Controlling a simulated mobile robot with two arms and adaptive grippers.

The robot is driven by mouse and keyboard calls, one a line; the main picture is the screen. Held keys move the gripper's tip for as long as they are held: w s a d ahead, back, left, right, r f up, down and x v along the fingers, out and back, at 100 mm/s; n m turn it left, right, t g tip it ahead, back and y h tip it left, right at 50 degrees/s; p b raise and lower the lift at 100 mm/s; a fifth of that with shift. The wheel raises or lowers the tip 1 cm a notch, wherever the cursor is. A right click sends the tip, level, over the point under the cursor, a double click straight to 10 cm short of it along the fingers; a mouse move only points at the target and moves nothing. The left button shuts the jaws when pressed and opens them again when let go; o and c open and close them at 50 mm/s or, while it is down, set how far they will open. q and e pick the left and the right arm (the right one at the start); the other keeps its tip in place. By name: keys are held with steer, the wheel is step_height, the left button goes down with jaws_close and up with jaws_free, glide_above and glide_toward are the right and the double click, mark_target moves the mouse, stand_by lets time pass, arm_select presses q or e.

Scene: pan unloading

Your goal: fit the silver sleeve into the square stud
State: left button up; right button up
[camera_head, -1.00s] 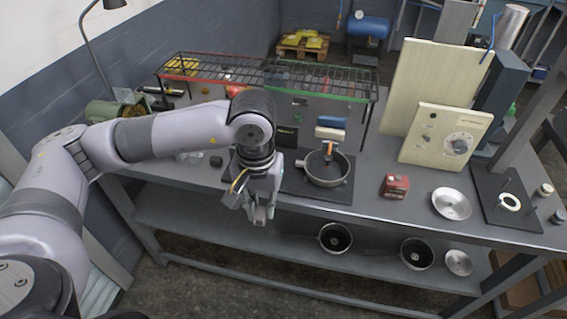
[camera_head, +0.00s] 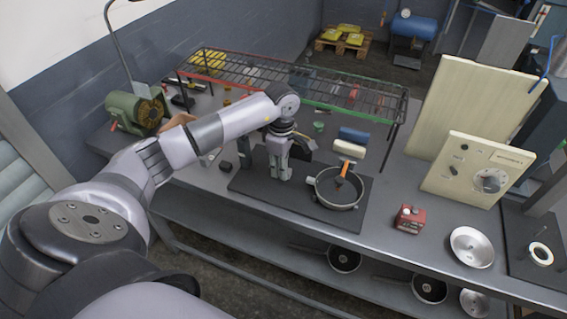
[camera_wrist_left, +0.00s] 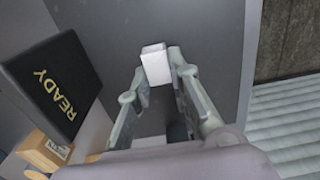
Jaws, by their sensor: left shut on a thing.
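My left gripper (camera_head: 279,174) is over the left part of the dark mat, left of the pan. In the left wrist view my left gripper (camera_wrist_left: 158,82) has its fingertips on either side of a pale, box-shaped piece (camera_wrist_left: 155,63), which looks like the silver sleeve. The piece is too small to make out in the head view. I cannot pick out the square stud for certain in either view. My right gripper is not in view.
A black READY sign (camera_wrist_left: 55,84) stands close by the gripper. A dark pan (camera_head: 338,187) with an orange-handled tool is on the mat (camera_head: 258,188). A wire rack (camera_head: 300,84) spans behind. A red box (camera_head: 410,219) and metal dish (camera_head: 472,246) are farther right.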

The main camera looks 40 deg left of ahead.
mark_target(305, 183)
arm_select(q)
steer(key=shift+w+d, duration=0.1)
steer(key=shift+d, duration=0.3)
steer(key=shift+w+d, duration=0.2)
steer(key=shift+d, duration=0.5)
steer(key=shift+d+p, duration=0.2)
steer(key=shift+p, duration=0.1)
steer(key=shift+w+d, duration=0.15)
steer(key=shift+d, duration=0.45)
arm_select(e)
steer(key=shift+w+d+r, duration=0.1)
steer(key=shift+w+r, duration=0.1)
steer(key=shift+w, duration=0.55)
arm_select(q)
steer(key=shift+w+d+b, duration=0.2)
steer(key=shift+d+b, duration=0.05)
steer(key=shift+d, duration=0.55)
steer(key=shift+w+d+b, duration=0.2)
steer(key=shift+d+b, duration=0.05)
steer(key=shift+d, duration=0.5)
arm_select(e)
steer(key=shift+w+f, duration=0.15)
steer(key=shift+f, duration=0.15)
arm_select(q)
steer(key=o, duration=0.9)
